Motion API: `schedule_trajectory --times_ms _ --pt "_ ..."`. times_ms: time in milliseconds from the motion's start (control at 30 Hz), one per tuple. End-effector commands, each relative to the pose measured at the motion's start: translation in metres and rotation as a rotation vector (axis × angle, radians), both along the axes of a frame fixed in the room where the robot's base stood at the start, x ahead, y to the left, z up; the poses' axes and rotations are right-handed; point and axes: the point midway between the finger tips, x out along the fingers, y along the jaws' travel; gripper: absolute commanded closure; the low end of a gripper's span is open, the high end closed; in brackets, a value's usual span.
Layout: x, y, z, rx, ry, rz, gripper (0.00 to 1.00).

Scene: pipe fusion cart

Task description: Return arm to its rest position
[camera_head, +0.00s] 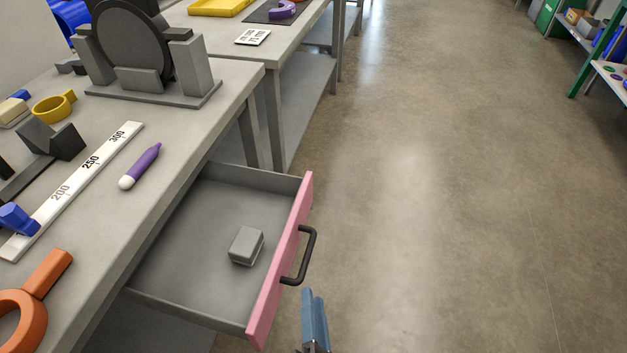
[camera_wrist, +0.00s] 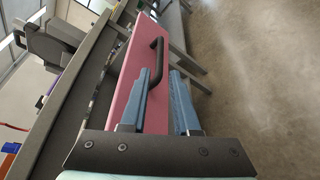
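My gripper (camera_head: 314,318), with blue fingers, is at the lower middle of the head view, just in front of the drawer's black handle (camera_head: 307,255). In the wrist view its two fingers (camera_wrist: 160,75) stand apart, with the pink drawer front (camera_wrist: 137,73) seen behind and between them. The gripper holds nothing that I can see. The handle also shows in the wrist view (camera_wrist: 158,58), beyond the fingertips. Whether a fingertip touches it I cannot tell. Most of my arm is out of view.
The drawer (camera_head: 190,250) is pulled open, with a grey block (camera_head: 247,246) inside. The workbench (camera_head: 195,130) at left holds a white ruler (camera_head: 80,185), a purple marker (camera_head: 140,166), an orange ring tool (camera_head: 40,295) and a grey machine (camera_head: 145,65). The floor (camera_head: 450,200) at right is clear.

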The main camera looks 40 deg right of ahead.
Motion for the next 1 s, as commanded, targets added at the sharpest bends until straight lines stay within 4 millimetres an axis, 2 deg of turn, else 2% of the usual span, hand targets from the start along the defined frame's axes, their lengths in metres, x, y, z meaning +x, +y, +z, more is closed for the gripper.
schedule_trajectory --times_ms 333,467,567,667,700,767,800,867,900,967,1000 --pt "0.000 0.000 0.000 0.000 0.000 0.000 0.70" --pt "0.019 -0.001 0.023 0.051 -0.087 -0.010 0.70" --pt "0.051 -0.001 0.067 0.169 -0.253 -0.019 0.70" --pt "0.088 0.004 0.133 0.355 -0.480 -0.007 0.70" --pt "0.101 0.008 0.161 0.442 -0.573 0.009 0.70" --pt "0.117 0.015 0.204 0.575 -0.703 0.041 0.70" --pt "0.125 0.022 0.233 0.666 -0.786 0.071 0.70" --pt "0.134 0.033 0.277 0.808 -0.899 0.127 0.70" --pt "0.138 0.042 0.307 0.905 -0.969 0.173 0.70" --pt "0.140 0.056 0.351 1.051 -1.061 0.250 0.70" --pt "0.139 0.066 0.379 1.148 -1.113 0.308 0.70"
